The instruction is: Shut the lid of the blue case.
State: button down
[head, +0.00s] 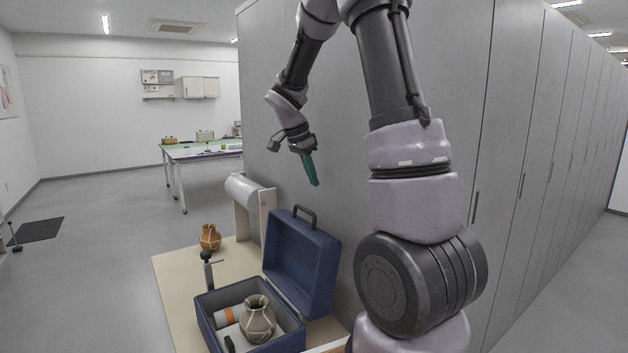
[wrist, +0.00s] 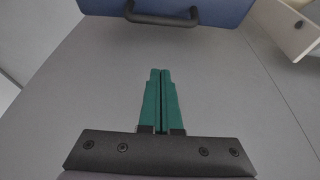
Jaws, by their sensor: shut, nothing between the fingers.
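The blue case (head: 204,312) stands on the table with its lid (head: 300,262) raised upright at its right side. A dark handle (head: 305,214) sits on the lid's top edge. A grey-brown jar (head: 257,319) with pale bands lies inside the case. My gripper (head: 314,183) has green fingers, shut and empty, above the lid and apart from it. In the wrist view the shut fingers (wrist: 161,72) point toward the lid (wrist: 220,8) and its handle (wrist: 163,20), with a gap between.
Grey cabinets (head: 520,150) rise close on the right.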

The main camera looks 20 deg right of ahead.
jog(key=x, duration=0.7)
jog(key=shift+f, duration=0.3)
send_over(308, 223)
jog(key=shift+w+d, duration=0.1)
jog(key=shift+w, duration=0.05)
